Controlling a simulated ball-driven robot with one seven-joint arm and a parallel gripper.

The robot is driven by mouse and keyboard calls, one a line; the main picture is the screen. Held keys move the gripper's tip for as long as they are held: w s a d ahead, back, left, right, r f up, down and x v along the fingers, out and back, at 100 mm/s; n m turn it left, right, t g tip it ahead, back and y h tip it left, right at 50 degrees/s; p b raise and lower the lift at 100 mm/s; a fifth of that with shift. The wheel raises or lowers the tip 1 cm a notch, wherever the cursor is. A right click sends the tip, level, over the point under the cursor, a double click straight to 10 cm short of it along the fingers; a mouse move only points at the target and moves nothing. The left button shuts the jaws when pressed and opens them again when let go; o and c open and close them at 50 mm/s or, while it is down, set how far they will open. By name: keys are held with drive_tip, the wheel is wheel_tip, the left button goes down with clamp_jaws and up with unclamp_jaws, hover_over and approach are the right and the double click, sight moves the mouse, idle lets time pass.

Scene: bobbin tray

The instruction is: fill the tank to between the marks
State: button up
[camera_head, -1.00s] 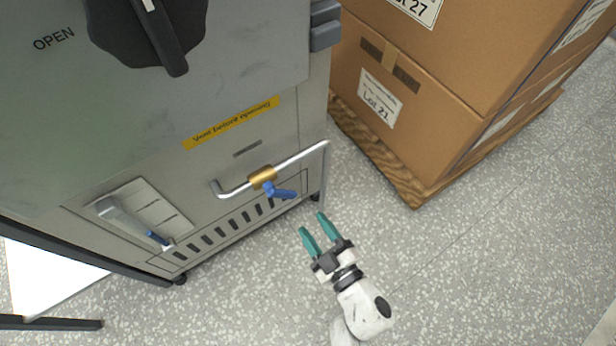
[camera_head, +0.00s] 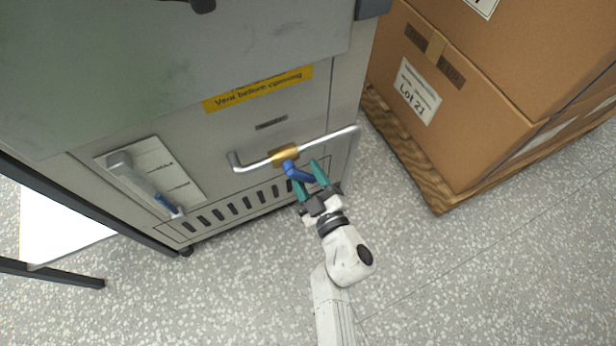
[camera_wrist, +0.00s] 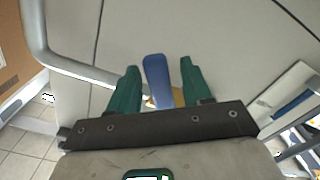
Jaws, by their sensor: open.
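A blue valve lever (camera_head: 297,172) sticks out from a brass valve (camera_head: 285,155) on a grey pipe (camera_head: 252,166) across the front of the grey machine (camera_head: 215,140). My gripper (camera_head: 309,176) is open, with its green fingers either side of the lever. In the wrist view the blue lever (camera_wrist: 157,80) stands between the two fingers (camera_wrist: 158,85), with a gap on each side. A sight gauge (camera_head: 145,184) with a blue part at its lower end is on the machine's left; its marks are too small to read. The tank's inside is not visible.
Stacked cardboard boxes (camera_head: 455,100) stand on a wooden pallet (camera_head: 400,150) to the right. A dark-framed table with a white surface (camera_head: 60,228) is at the left. The speckled floor around my arm is clear.

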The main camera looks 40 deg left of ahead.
drive_tip(key=shift+c, duration=0.3)
clamp_jaws()
idle(0.4)
